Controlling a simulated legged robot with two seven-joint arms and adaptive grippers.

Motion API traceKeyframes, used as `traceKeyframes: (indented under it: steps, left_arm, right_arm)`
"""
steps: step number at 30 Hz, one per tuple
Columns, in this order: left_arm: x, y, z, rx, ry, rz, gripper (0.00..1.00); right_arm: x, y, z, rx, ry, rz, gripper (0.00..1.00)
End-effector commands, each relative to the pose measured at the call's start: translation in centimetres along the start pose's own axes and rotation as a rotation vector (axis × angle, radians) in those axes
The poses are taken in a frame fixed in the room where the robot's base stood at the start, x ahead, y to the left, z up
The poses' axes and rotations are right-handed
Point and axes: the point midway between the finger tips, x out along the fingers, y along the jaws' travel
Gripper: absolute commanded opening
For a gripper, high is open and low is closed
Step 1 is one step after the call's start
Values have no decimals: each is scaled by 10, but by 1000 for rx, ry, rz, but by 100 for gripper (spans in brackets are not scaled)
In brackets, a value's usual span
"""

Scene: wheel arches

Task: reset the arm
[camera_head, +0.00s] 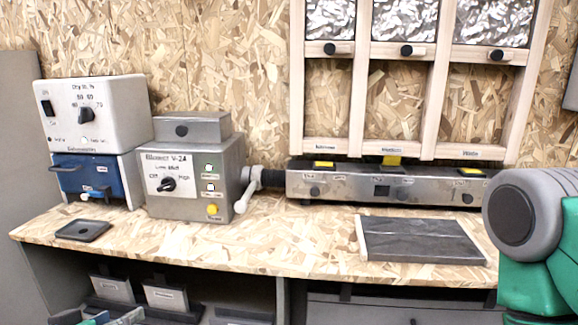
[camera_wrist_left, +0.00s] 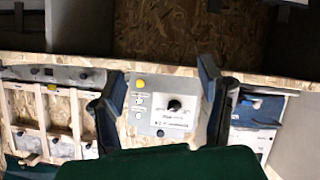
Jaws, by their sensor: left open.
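My left gripper (camera_head: 100,318) shows only as a small part at the bottom left edge of the head view, below the bench top. In the left wrist view, which is upside down, its two dark fingers (camera_wrist_left: 162,78) stand wide apart with nothing between them. The grey machine with a dial and yellow button (camera_head: 192,180) appears beyond the fingers in that view (camera_wrist_left: 160,107). A green and grey arm part of mine (camera_head: 530,225) fills the right side of the head view. My right gripper is out of view.
The wooden bench top (camera_head: 290,245) carries a white and blue device (camera_head: 95,115), a small black tray (camera_head: 83,230) and a dark flat plate (camera_head: 420,240). A wooden dispenser frame (camera_head: 440,100) stands at the back. Shelves with grey parts (camera_head: 165,297) lie below. The bench's front middle is clear.

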Motion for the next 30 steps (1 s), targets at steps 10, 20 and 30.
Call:
traceKeyframes:
  steps: [10, 20, 30]
  left_arm:
    - [-44, 5, 199, 122, -656, -133, 62]
    - [-118, 3, 297, 191, -1023, -244, 62]
    - [-119, 3, 299, 192, -1030, -247, 62]
  right_arm:
    - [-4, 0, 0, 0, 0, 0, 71]
    - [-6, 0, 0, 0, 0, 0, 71]
    - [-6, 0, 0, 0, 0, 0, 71]
